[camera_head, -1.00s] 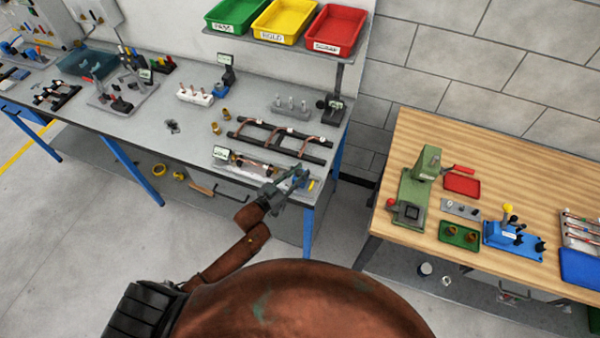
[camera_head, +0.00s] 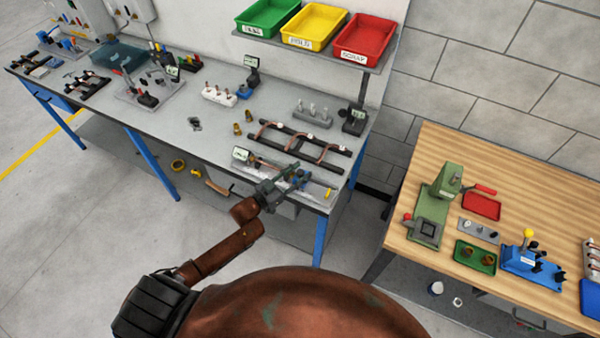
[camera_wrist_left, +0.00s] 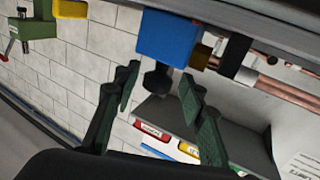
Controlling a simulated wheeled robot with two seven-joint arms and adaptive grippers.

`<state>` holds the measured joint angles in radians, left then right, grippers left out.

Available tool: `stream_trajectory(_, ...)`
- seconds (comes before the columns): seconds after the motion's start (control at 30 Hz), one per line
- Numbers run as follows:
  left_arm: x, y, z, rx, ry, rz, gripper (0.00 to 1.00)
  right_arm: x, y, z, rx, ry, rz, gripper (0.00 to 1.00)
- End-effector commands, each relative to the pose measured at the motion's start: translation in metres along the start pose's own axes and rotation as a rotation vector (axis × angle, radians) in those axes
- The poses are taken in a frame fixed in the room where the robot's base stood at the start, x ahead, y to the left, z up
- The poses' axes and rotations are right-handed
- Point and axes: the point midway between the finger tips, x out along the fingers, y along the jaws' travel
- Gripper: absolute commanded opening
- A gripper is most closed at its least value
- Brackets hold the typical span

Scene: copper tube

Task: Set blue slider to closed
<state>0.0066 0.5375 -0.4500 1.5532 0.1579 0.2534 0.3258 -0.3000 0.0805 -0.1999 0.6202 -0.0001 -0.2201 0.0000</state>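The blue slider (camera_wrist_left: 166,38) shows in the left wrist view as a blue block with a dark knob (camera_wrist_left: 157,81) hanging below it in the picture. It sits by copper tubes (camera_wrist_left: 285,90). My left gripper (camera_wrist_left: 160,100) is open, with its two dark green fingers apart on either side of the knob; I cannot tell whether either finger touches it. In the head view the left gripper (camera_head: 290,182) is at the front right of the grey bench and partly hides the slider's blue part. My right gripper is not in view.
The grey bench (camera_head: 215,135) holds a black rack with copper tubes (camera_head: 297,145) behind the gripper. Green, yellow and red bins (camera_head: 365,38) stand on a shelf above. A wooden table (camera_head: 440,150) stands to the right, across a gap.

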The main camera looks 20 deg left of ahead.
Motion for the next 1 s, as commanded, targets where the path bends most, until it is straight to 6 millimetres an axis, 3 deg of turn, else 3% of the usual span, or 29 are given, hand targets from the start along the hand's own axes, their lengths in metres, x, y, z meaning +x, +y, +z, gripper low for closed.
stream_trajectory(0.23,-0.001,0.001,0.0,-0.001,0.0,0.001,0.39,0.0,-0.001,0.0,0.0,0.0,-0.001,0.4)
stream_trajectory(0.37,-0.012,0.001,0.001,-0.001,-0.001,0.0,0.39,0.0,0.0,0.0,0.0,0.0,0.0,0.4)
stream_trajectory(0.8,-0.097,0.001,0.001,0.0,-0.002,0.0,0.39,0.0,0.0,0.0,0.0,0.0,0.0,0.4)
stream_trajectory(1.0,-0.117,0.0,0.0,0.0,0.0,0.0,0.39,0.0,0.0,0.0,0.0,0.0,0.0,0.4)
